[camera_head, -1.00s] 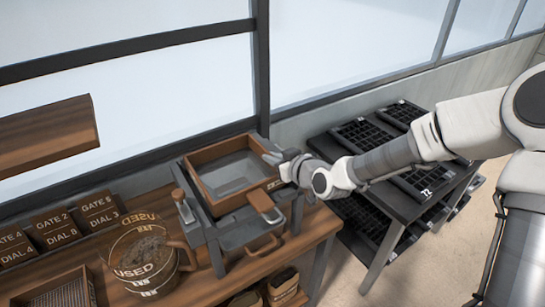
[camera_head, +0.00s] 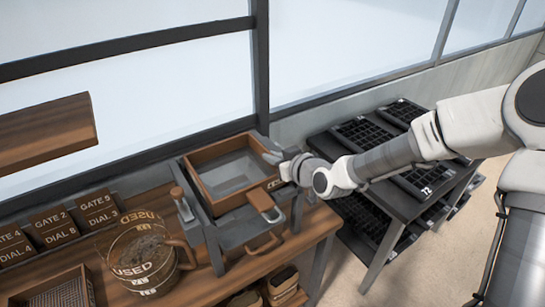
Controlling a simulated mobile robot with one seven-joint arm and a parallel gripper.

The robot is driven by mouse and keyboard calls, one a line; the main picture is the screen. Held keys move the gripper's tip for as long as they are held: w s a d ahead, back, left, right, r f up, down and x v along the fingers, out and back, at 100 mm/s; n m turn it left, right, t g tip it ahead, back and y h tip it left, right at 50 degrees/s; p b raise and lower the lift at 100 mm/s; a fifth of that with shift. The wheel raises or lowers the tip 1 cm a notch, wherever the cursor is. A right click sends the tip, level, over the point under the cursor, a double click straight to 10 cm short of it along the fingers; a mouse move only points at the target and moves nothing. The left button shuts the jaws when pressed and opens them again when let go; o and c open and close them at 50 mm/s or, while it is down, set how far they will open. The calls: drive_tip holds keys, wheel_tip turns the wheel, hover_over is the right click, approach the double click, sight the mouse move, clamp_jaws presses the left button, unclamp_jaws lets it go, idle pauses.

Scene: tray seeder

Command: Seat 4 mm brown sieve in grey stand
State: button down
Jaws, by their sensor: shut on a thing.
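The brown sieve (camera_head: 208,155) is a square wooden-sided frame with a grey mesh floor. It sits at the top of the grey stand (camera_head: 211,232) on the wooden bench, and looks about level within it. Its brown handle (camera_head: 263,204) points toward the front. My gripper (camera_head: 276,160) is at the sieve's right side, shut on its rim; the fingertips are small and partly hidden by the wrist. Whether the sieve rests fully down in the stand is too small to tell. No size mark can be read on it.
A mug-like container marked USED (camera_head: 143,262) stands left of the stand. Brown gate and dial cards (camera_head: 57,230) line the back. A second mesh-floored box (camera_head: 62,293) is at lower left. A dark table with seed trays (camera_head: 345,160) stands right. A window frame rises behind.

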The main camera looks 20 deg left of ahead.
drive_tip(key=shift+f+b, duration=0.3)
drive_tip(key=shift+b, duration=0.15)
idle(0.3)
drive_tip(key=c, duration=0.9)
unclamp_jaws()
drive_tip(key=shift+d, duration=0.15)
drive_tip(key=shift+s+p+v, duration=0.25)
drive_tip(key=shift+p+v, duration=0.05)
drive_tip(key=shift+v, duration=8.3)
